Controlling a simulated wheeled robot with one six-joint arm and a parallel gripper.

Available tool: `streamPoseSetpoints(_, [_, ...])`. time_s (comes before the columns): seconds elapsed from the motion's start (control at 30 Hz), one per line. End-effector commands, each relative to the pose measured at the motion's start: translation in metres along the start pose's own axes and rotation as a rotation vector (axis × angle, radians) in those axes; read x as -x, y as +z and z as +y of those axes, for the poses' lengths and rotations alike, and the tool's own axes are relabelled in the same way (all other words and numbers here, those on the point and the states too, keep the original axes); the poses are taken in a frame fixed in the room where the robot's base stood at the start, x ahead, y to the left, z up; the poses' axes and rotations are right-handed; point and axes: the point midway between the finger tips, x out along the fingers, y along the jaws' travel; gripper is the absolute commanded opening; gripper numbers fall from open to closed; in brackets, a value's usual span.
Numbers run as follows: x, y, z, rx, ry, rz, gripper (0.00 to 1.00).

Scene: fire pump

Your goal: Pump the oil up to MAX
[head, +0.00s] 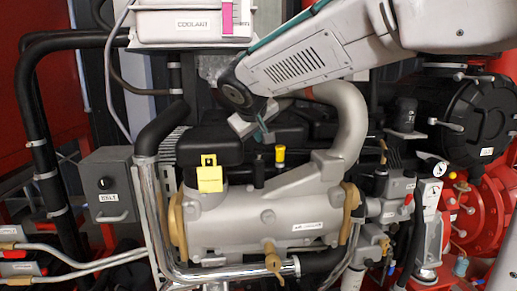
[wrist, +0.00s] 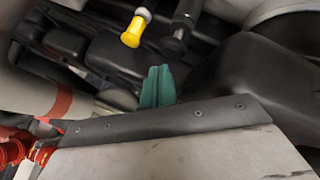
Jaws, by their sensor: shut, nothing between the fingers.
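My gripper (head: 262,133) is shut and empty, above the engine's black top cover; its teal fingers also show in the wrist view (wrist: 157,86). A small yellow-topped knob (head: 280,154) stands just below and right of the fingertips, apart from them. It also shows in the wrist view (wrist: 131,37), beside a black upright post (wrist: 186,14). That post (head: 259,168) stands left of the knob in the head view. I cannot tell which part pumps the oil, and no MAX mark is readable.
A white coolant tank (head: 188,27) with a pink level strip is at the top. A grey metal pipe (head: 350,128) curves close by on the right. A grey switch box (head: 107,183) is at the left. A black round housing (head: 470,110) and red flange are at the right.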

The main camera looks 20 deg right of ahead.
Motion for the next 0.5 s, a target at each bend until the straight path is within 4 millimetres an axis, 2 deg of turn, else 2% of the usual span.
streamPoseSetpoints(0.5, [-0.0057,0.0045,-0.0044,0.000,0.000,0.000,0.00])
